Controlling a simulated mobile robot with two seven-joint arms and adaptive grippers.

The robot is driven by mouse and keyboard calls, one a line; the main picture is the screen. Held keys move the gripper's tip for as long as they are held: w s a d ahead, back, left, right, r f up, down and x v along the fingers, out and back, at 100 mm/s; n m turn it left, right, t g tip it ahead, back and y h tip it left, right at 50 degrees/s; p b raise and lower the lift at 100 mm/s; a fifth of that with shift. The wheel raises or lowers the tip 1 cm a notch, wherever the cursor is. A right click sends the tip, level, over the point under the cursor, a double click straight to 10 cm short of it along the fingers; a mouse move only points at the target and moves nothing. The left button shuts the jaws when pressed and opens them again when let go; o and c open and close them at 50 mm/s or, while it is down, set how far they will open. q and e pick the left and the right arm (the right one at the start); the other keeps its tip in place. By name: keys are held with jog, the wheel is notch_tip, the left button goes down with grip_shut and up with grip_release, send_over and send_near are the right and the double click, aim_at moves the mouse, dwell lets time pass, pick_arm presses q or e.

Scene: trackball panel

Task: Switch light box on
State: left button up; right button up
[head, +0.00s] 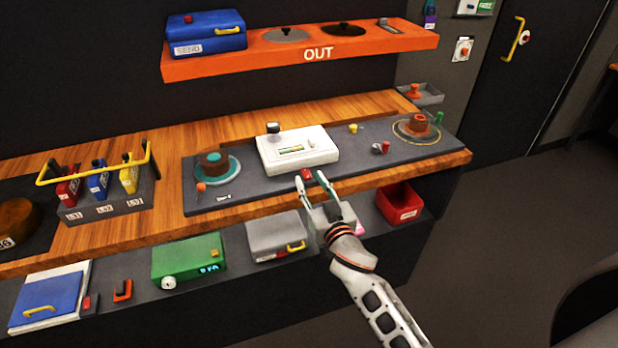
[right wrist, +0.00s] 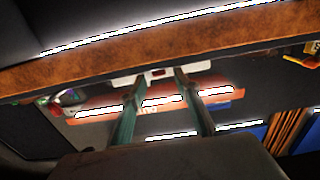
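A white box (head: 296,150) with a dark knob on top and a small display strip sits mid-panel. A small red switch (head: 306,174) is at its front edge. Neither carries a label that I can read, so I cannot confirm it as the light box. My right gripper (head: 309,177) is open, its two green-grey fingers apart on either side of the red switch. In the right wrist view, a white part with a red patch (right wrist: 157,73) shows between the fingertips. Whether they touch anything is unclear. My left gripper is not in view.
The dark panel (head: 240,196) also carries round knobs and small controls. An orange shelf (head: 215,67) marked OUT is above. Below are a green box (head: 185,257), a grey box (head: 272,236) and a red bin (head: 399,205).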

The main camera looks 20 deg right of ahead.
jog(key=shift+w, duration=1.05)
grip_shut()
